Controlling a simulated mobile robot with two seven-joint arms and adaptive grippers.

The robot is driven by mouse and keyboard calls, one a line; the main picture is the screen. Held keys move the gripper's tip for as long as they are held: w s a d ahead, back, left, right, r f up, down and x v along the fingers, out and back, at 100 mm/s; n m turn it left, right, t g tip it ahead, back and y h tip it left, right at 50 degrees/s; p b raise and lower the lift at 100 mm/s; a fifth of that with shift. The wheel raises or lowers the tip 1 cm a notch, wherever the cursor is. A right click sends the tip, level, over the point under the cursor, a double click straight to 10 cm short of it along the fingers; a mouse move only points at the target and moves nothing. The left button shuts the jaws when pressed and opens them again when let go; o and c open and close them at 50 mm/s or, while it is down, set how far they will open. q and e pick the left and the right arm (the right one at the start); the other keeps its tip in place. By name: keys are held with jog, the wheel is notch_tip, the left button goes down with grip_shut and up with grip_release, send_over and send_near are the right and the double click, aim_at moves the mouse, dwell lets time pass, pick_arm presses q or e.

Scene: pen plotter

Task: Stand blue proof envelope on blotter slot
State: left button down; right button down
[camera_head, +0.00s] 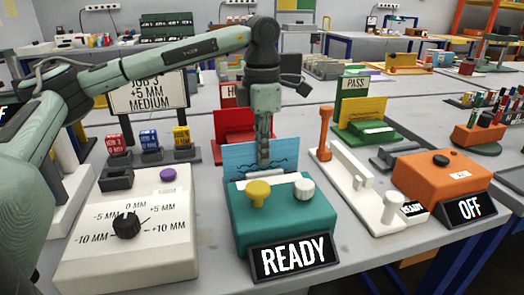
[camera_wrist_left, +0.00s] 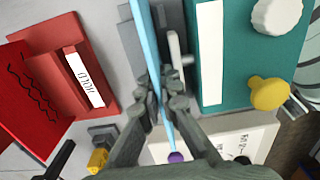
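The blue proof envelope (camera_head: 236,160) is a thin light-blue sheet with dark wavy lines, upright just behind the teal box. My left gripper (camera_head: 264,158) comes down over it from above. In the left wrist view the envelope (camera_wrist_left: 145,35) is seen edge-on between the closed fingers (camera_wrist_left: 164,98). Its lower edge is hidden by the teal box in the head view. A grey base (camera_wrist_left: 172,18) lies below it in the wrist view. I cannot tell whether this is the blotter slot or whether the envelope touches it. My right gripper is not in view.
The teal box (camera_head: 275,222) with yellow and white knobs stands in front, with a READY sign (camera_head: 294,255). The red stand (camera_head: 232,128) is behind, the green PASS stand (camera_head: 365,128) to the right. A white dial box (camera_head: 130,255) is left, an orange box (camera_head: 440,180) right.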

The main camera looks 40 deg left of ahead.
pick_arm(q)
jog(key=shift+f, duration=0.1)
jog(key=c, duration=2.2)
grip_release()
jog(key=shift+o, duration=2.4)
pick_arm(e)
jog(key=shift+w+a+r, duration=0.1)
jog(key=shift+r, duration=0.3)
